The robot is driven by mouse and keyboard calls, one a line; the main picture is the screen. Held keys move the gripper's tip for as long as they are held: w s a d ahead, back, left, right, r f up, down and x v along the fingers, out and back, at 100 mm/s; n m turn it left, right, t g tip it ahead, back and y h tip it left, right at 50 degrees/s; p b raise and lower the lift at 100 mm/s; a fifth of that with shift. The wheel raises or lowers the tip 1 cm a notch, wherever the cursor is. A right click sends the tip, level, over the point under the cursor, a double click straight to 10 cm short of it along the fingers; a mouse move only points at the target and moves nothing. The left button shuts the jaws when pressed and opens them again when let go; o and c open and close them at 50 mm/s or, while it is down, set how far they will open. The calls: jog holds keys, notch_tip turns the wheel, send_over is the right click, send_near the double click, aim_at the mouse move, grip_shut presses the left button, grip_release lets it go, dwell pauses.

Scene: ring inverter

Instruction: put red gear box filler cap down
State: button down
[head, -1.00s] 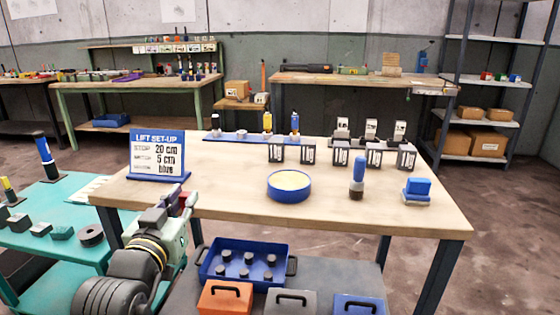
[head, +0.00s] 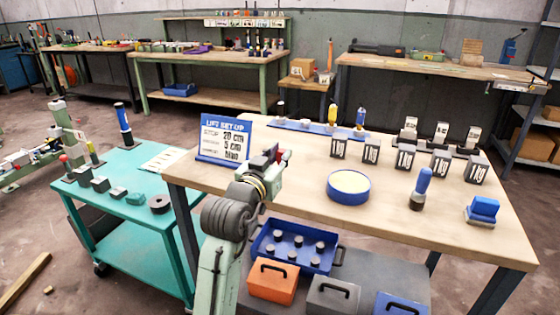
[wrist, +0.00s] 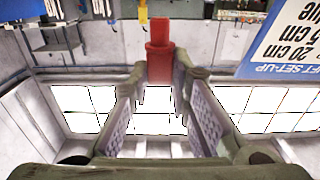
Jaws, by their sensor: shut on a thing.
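My gripper (head: 274,158) is over the left part of the wooden table (head: 300,195), just right of the lift set-up sign, in the head view. It is shut on the red gear box filler cap (wrist: 159,62), which shows between the fingertips in the wrist view. The cap is a stepped red cylinder, narrower at one end. In the head view only a small red patch of it (head: 286,155) shows. I cannot tell the gap between the cap and the tabletop.
The blue sign (head: 225,139) stands close to my gripper. A blue round dish (head: 348,197), a blue-handled tool (head: 421,188) and a blue block (head: 483,211) stand to the right. A teal cart (head: 140,165) is at the left. Bare wood lies between gripper and dish.

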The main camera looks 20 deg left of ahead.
jog(key=shift+w+a+f, duration=0.1)
jog(key=shift+w+a, duration=0.05)
jog(key=shift+w, duration=0.4)
jog(key=shift+f, duration=1.85)
jog(key=c, duration=1.5)
grip_release()
jog(key=shift+r+p, duration=0.1)
jog(key=shift+p, duration=0.2)
